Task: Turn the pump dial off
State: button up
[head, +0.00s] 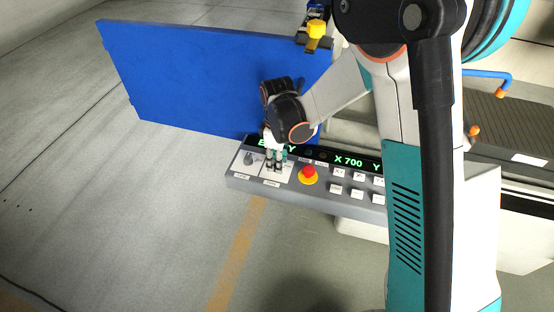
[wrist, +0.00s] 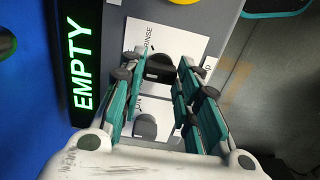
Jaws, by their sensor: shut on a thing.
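My gripper (head: 273,163) reaches down onto the left end of the grey control panel (head: 322,186). In the wrist view, its two fingers (wrist: 158,70) are closed on either side of a dark dial (wrist: 160,72) on a white plate. The word RINSE is printed beside this dial. A second, grey dial (wrist: 145,126) shows between the finger links; in the head view it stands left of my gripper (head: 248,158). No label reading "pump" is legible, and the held dial's exact setting is hard to tell.
A red stop button on a yellow base (head: 309,174) sits just right of my gripper. Several white buttons (head: 357,194) follow. A green display (wrist: 84,65) reads EMPTY. A large blue panel (head: 210,80) stands behind. Open floor (head: 130,220) lies in front and left.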

jog(key=o, duration=1.1)
jog(key=shift+c, duration=0.2)
notch_tip(320, 180, up, 12)
